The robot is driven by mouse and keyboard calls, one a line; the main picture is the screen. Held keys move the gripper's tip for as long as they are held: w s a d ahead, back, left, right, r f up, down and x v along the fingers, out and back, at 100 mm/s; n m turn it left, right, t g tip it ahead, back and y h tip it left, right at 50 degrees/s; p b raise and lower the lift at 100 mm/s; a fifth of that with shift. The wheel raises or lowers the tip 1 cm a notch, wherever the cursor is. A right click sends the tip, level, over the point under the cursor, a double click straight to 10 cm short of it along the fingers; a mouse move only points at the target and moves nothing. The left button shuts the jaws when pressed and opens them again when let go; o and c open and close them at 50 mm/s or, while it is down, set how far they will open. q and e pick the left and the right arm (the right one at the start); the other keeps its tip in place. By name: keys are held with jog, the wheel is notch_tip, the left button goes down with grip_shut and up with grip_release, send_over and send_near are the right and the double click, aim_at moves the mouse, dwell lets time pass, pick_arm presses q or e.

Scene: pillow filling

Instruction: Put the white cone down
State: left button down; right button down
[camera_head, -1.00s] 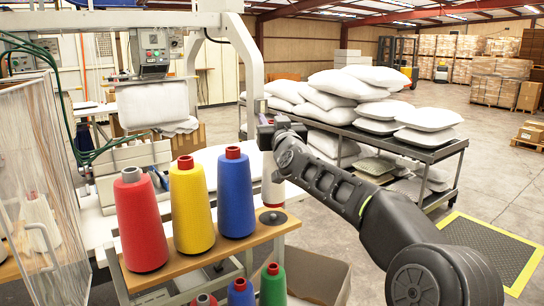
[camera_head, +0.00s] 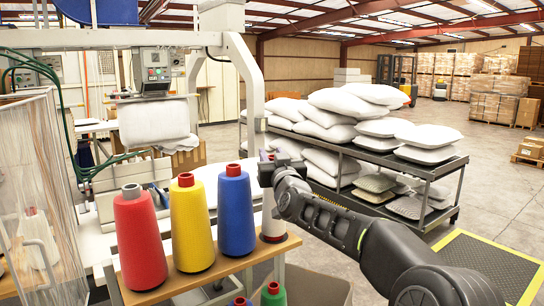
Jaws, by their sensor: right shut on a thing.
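The white cone (camera_head: 273,220) is at the right end of the wooden thread shelf (camera_head: 205,276), right of the blue cone. My right gripper (camera_head: 267,163) is shut on its upper part and hides its top. The cone looks upright. Its lower end is at the dark round disc (camera_head: 274,238) on the shelf; I cannot tell whether it rests fully there. My left gripper is not in view.
A red cone (camera_head: 139,240), a yellow cone (camera_head: 192,225) and a blue cone (camera_head: 236,212) stand in a row on the shelf. A green cone (camera_head: 273,294) is below. White pillows (camera_head: 345,110) lie on a rack behind my arm.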

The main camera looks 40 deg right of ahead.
jog(key=shift+f, duration=0.2)
jog(key=c, duration=1)
grip_release()
jog(key=shift+r, duration=0.15)
jog(key=shift+r, duration=0.2)
jog(key=b+v, duration=0.5)
jog(key=v, duration=0.7)
jog(key=shift+f, duration=0.1)
